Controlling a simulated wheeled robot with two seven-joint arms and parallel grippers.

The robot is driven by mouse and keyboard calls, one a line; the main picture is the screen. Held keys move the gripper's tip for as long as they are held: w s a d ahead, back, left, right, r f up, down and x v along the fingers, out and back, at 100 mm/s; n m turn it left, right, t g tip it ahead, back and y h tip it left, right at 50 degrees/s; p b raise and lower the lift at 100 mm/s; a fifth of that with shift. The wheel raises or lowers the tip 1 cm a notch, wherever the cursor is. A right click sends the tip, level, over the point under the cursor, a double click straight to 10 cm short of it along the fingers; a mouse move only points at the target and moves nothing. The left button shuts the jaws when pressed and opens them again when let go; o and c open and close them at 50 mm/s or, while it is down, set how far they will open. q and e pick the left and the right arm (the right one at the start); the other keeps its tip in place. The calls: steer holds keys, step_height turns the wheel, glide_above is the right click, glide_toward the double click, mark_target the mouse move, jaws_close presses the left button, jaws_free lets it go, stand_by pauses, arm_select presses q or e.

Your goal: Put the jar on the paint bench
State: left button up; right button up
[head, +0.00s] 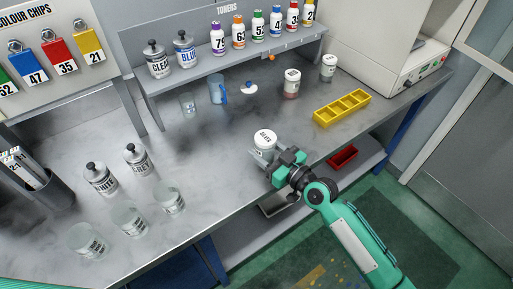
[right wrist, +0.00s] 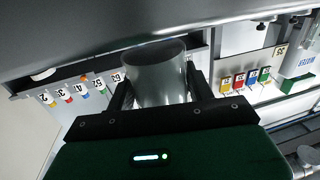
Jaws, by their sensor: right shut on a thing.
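A jar with a white lid (head: 265,137) is at the front edge of the grey paint bench (head: 215,150). My right gripper (head: 272,158) comes in from the lower right and is shut around the jar's side. In the right wrist view the jar (right wrist: 156,75) shows as a clear, greyish cylinder between the two dark fingers. The bench surface (right wrist: 190,18) fills the top of that view. I cannot tell whether the jar's base touches the bench. My left gripper is not in view.
A toner shelf (head: 205,68) lines the rear. The bench middle is clear.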

mark_target(257, 150)
steer(key=shift+w+a+f, duration=0.15)
steer(key=shift+w+a, duration=0.15)
steer(key=shift+w+a+f, duration=0.65)
steer(key=shift+a+f, duration=0.05)
steer(key=shift+f, duration=0.1)
steer(key=shift+w+a+f, duration=0.2)
steer(key=shift+w+f, duration=0.05)
steer(key=shift+f, duration=0.05)
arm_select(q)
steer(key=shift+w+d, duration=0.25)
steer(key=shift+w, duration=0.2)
arm_select(e)
steer(key=shift+s, duration=0.1)
arm_select(q)
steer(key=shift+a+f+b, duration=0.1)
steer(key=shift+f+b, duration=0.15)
steer(key=shift+b, duration=0.05)
arm_select(e)
steer(key=shift+f, duration=0.1)
steer(key=o, duration=1.1)
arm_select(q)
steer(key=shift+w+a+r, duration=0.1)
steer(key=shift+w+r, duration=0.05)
